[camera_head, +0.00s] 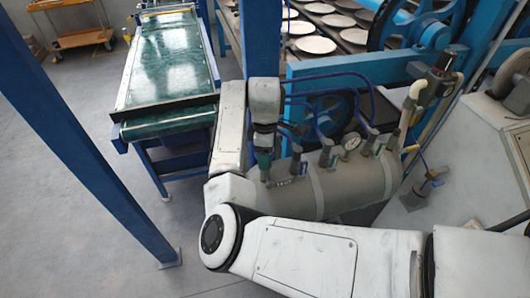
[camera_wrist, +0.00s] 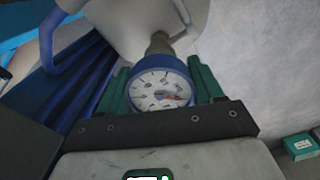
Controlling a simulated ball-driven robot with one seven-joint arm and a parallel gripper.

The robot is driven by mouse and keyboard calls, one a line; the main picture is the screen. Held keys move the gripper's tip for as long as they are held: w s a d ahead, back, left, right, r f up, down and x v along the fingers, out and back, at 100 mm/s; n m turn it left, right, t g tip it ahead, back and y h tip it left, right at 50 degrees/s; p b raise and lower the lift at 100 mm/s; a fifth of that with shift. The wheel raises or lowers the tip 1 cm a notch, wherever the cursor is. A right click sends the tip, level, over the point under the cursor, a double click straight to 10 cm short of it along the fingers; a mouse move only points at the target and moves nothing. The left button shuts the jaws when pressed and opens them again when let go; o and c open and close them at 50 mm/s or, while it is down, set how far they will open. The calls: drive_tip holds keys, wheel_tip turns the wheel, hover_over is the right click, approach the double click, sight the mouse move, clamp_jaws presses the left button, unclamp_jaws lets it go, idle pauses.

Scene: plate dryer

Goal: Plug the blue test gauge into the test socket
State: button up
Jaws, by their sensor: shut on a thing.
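The blue test gauge (camera_wrist: 161,88) has a white dial and a blue rim. It sits between the green fingers of my gripper (camera_wrist: 162,80), which are shut on it. A dull brass-grey fitting (camera_wrist: 158,42) shows right beyond the gauge, against the pale tank. I cannot tell whether this is the gauge's own stem or the test socket, nor whether the two are joined. In the head view my gripper (camera_head: 263,163) points down at the left end of the grey tank (camera_head: 335,188). The gauge is hidden there by my gripper.
Several valves with blue hoses (camera_head: 328,155) and another white-faced gauge (camera_head: 351,143) stand along the tank top, right of my gripper. A green conveyor (camera_head: 170,62) lies at left, a blue post (camera_head: 90,150) nearer. A green box (camera_wrist: 299,146) is on the floor.

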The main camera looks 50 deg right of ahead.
drive_tip(key=shift+f, duration=0.6)
drive_tip(key=o, duration=0.9)
drive_tip(key=shift+c, duration=0.2)
drive_tip(key=shift+r, duration=5.5)
